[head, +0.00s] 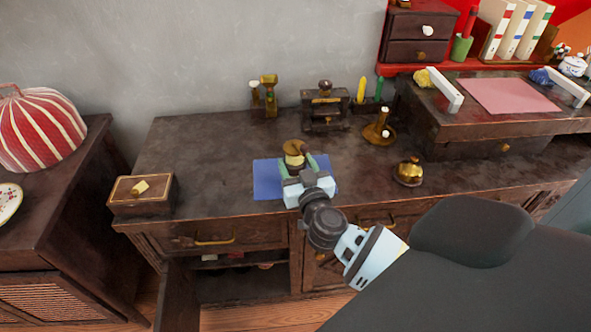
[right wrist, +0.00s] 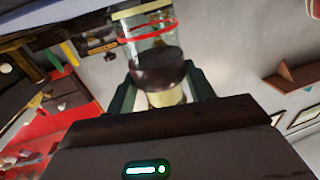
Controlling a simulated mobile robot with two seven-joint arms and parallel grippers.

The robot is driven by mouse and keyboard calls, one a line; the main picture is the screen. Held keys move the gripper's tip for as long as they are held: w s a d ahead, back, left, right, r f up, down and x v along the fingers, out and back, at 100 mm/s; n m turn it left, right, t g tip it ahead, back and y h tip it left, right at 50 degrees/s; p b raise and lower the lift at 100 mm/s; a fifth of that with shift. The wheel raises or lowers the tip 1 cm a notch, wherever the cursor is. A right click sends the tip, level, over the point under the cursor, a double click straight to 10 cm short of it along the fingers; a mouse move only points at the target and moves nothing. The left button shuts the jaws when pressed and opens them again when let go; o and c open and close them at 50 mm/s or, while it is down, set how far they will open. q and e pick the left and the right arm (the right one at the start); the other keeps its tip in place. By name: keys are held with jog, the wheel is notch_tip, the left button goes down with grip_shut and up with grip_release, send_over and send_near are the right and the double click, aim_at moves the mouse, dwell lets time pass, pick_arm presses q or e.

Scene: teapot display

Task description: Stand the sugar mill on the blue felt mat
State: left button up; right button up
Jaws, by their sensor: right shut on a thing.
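The sugar mill (head: 293,149) shows a brass and dark top in the head view. In the right wrist view it (right wrist: 155,58) has a clear glass part with a red band, a dark part and a pale brass end. My right gripper (head: 301,168) is shut on it, with one green finger on each side. The blue felt mat (head: 267,181) lies flat near the front of the dark sideboard. The mill and gripper are over the mat's back right part and hide some of it. I cannot tell whether the mill touches the mat. My left gripper is not in view.
A wooden box (head: 142,195) sits at the sideboard's left end. A brass bell (head: 409,172) and a brass candle holder (head: 380,132) stand to the right. A dark machine (head: 325,108) and brass pieces (head: 264,95) stand at the back.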

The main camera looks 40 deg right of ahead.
jog(key=shift+f, duration=0.25)
jog(key=o, duration=1.2)
jog(key=shift+f, duration=0.1)
jog(key=shift+r, duration=0.2)
jog(key=p+v, duration=0.1)
jog(key=v, duration=1.1)
